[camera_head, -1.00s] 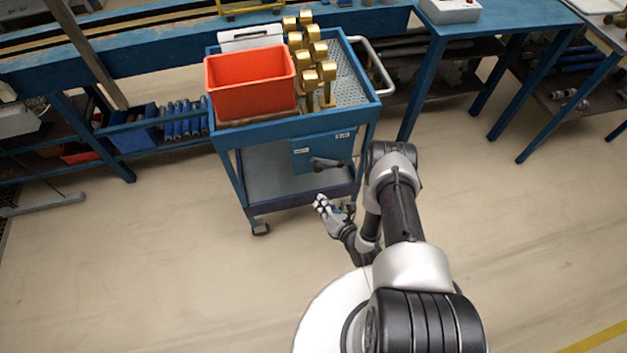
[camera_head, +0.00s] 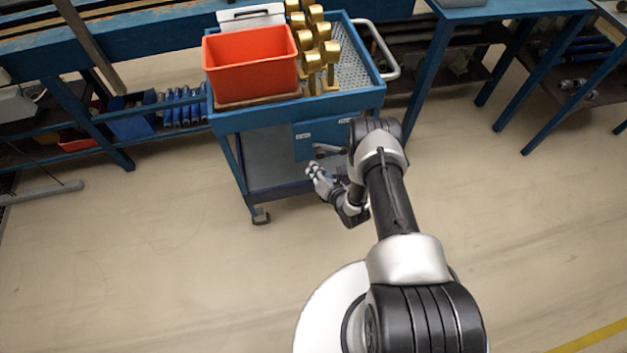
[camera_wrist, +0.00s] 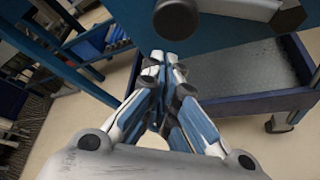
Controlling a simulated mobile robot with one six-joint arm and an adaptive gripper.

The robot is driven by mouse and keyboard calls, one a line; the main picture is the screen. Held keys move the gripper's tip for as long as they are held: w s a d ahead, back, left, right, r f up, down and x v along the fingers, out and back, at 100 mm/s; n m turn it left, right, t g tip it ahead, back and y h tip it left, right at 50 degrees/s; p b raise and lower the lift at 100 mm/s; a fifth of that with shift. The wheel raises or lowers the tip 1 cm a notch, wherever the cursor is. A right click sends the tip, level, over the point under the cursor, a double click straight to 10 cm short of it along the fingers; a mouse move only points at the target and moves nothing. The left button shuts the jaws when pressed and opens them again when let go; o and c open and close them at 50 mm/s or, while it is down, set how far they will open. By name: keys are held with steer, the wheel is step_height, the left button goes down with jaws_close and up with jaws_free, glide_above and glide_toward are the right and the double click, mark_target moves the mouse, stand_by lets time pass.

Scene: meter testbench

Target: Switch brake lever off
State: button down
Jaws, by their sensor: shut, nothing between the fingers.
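The dark grey brake lever (camera_head: 327,151) is on the front of a blue box (camera_head: 306,140) on the cart's side. In the wrist view the lever (camera_wrist: 232,8) runs across the top edge, with a round end (camera_wrist: 175,18) at its left; its upper part is cut off. My gripper (camera_head: 312,170) is just below and in front of the lever's left end. In the wrist view my gripper (camera_wrist: 160,60) is shut and empty, its fingertips a little below the round end. No contact with the lever is clear.
The blue cart (camera_head: 230,122) carries an orange bin (camera_head: 250,65) and several brass meters (camera_head: 312,60). Its lower shelf (camera_wrist: 250,103) lies beyond my gripper. A push handle (camera_head: 385,50) sticks out at the right. The floor in front is clear.

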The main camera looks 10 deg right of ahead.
steer(key=shift+d+r, duration=0.45)
steer(key=shift+r, duration=0.1)
steer(key=shift+d+r+m+y, duration=0.1)
steer(key=shift+r+m+y, duration=0.2)
steer(key=shift+r, duration=0.15)
steer(key=d+r+m+t+y, duration=0.1)
steer(key=d+r+m+y, duration=0.1)
steer(key=d+r, duration=0.6)
steer(key=shift+d+m, duration=0.3)
steer(key=shift+m, duration=0.6)
